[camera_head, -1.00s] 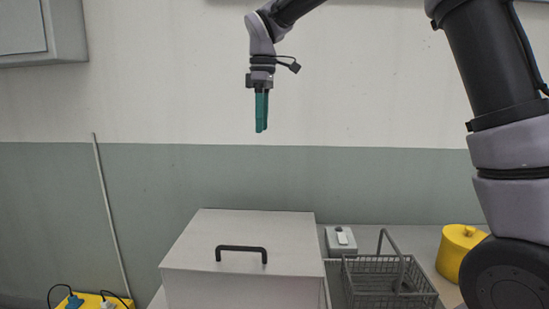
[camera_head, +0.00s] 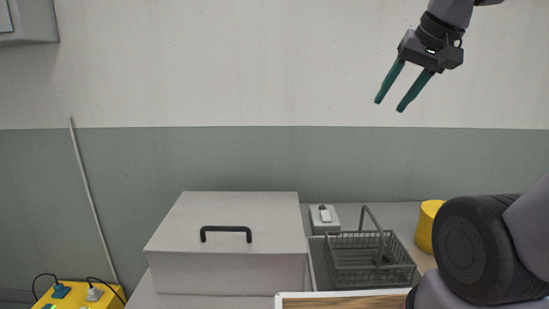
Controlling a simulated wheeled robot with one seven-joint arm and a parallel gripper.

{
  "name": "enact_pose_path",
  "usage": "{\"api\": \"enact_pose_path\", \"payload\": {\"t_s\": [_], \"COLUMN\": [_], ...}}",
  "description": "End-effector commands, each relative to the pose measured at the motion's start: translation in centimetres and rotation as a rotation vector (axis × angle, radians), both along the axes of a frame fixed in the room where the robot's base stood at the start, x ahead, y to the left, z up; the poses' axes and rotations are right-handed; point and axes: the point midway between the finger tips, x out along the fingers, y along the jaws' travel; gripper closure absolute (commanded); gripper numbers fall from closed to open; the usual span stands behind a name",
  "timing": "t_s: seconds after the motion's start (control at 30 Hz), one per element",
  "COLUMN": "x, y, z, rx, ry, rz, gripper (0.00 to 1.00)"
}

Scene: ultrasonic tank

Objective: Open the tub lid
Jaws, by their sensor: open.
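The tub (camera_head: 230,274) is a pale grey box on the counter at lower centre-left in the head view. Its lid (camera_head: 245,212) lies shut on top. A dark bar handle (camera_head: 226,228) sits near the front edge of the lid. My gripper (camera_head: 389,106) is high up at the right, in front of the wall, well above and to the right of the lid. Its two teal fingers are apart with nothing between them. The gripper touches nothing.
A wire basket (camera_head: 371,263) with a raised handle stands right of the tub. Behind it is a small grey box (camera_head: 324,224) with a light object on top. A yellow container (camera_head: 426,228) stands farther right. A yellow box with plugs (camera_head: 78,300) is at lower left.

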Motion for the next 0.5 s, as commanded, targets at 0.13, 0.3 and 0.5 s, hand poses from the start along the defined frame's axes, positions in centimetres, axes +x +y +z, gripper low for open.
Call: {"api": "enact_pose_path", "payload": {"t_s": [0.13, 0.3, 0.5], "x": [-1.3, -1.1, -0.3], "y": [-1.0, -0.3, 2.0], "z": [-0.8, -2.4, -6.9], "rx": [0.047, -0.011, -0.277], "ry": [-0.023, 0.035, 0.214], "rz": [-0.088, -0.018, 0.302], "gripper": [0.72, 1.00, 1.00]}}
